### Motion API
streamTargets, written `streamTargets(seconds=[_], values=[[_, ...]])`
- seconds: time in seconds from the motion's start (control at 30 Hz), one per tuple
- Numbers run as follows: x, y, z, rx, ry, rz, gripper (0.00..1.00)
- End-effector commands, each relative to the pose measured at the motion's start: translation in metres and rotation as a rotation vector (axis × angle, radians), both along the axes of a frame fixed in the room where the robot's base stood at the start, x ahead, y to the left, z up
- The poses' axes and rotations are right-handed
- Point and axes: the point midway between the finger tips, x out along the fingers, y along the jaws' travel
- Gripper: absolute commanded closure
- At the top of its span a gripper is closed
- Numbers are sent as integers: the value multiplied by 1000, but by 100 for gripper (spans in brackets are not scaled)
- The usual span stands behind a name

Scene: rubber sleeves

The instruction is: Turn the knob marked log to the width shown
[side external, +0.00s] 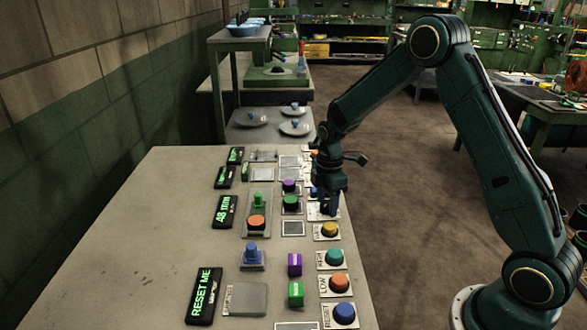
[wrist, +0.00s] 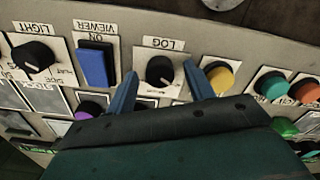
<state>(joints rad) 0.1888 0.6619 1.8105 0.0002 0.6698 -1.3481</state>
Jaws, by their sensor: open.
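The black log knob (wrist: 160,71) stands on a white plate with the word LOG, upside down in the wrist view. My gripper (wrist: 161,75) is open, with one blue finger on each side of the knob. I cannot tell whether either finger touches it. In the side view my gripper (side external: 329,208) points down over the right edge of the bench and hides the knob. A black display (side external: 225,211) there reads what looks like 48 mm in green.
In the wrist view a blue switch (wrist: 95,65) marked VIEWER ON and a black LIGHT knob (wrist: 32,56) sit left of the log knob. A yellow button (wrist: 221,77) is close on the right. A RESET ME display (side external: 204,295) stands at the front; the bench's left side (side external: 130,240) is clear.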

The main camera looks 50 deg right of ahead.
Motion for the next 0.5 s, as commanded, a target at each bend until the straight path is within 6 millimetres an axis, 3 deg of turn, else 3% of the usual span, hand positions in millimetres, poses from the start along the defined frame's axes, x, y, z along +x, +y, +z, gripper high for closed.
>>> streamTargets(seconds=[0.07,0.3,0.5], values=[[0,0,0,0,0,0,47],[0,0,0,0,0,0,92],[0,0,1,0,0,-5,92]])
